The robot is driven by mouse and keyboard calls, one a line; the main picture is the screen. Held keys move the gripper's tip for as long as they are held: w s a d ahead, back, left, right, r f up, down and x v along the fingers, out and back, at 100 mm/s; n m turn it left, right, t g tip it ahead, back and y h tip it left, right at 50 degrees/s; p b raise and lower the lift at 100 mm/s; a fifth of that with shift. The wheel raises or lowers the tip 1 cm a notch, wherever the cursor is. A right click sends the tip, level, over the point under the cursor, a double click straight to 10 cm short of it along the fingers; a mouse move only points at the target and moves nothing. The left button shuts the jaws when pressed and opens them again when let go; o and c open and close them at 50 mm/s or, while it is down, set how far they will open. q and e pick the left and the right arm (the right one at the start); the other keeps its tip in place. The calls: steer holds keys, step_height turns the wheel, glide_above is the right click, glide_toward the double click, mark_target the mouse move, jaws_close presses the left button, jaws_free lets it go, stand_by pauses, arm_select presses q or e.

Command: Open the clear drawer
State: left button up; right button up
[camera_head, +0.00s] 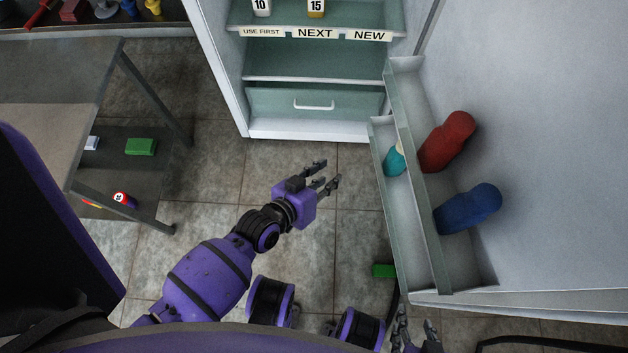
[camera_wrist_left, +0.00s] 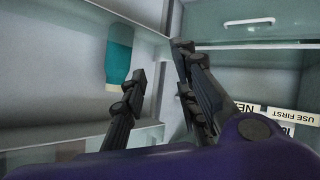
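The clear drawer (camera_head: 290,105) is the pale green, see-through drawer at the bottom of the open fridge, with a white bar handle (camera_head: 314,106). It looks closed. The drawer front (camera_wrist_left: 225,34) and its handle (camera_wrist_left: 250,22) also show in the left wrist view, upside down. My left gripper (camera_head: 326,174) is open and empty, in front of and below the drawer, apart from the handle. In the left wrist view its fingers (camera_wrist_left: 160,65) are spread with nothing between them. My right gripper (camera_head: 414,335) is at the bottom edge of the head view, partly cut off, with fingers apart.
The open fridge door on the right has bins (camera_head: 388,190) holding a red bottle (camera_head: 447,142), a blue bottle (camera_head: 468,209) and a teal item (camera_head: 394,160). A metal table (camera_head: 60,80) stands left. A green block (camera_head: 383,271) lies on the floor. Tiled floor before the drawer is clear.

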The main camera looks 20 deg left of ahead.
arm_select(q)
steer(key=shift+g, duration=0.3)
steer(key=s, duration=0.1)
steer(key=s+a+r+p, duration=0.1)
steer(key=s, duration=0.1)
steer(key=s+p, duration=0.1)
steer(key=shift+s+a+r, duration=0.15)
steer(key=shift+r, duration=0.1)
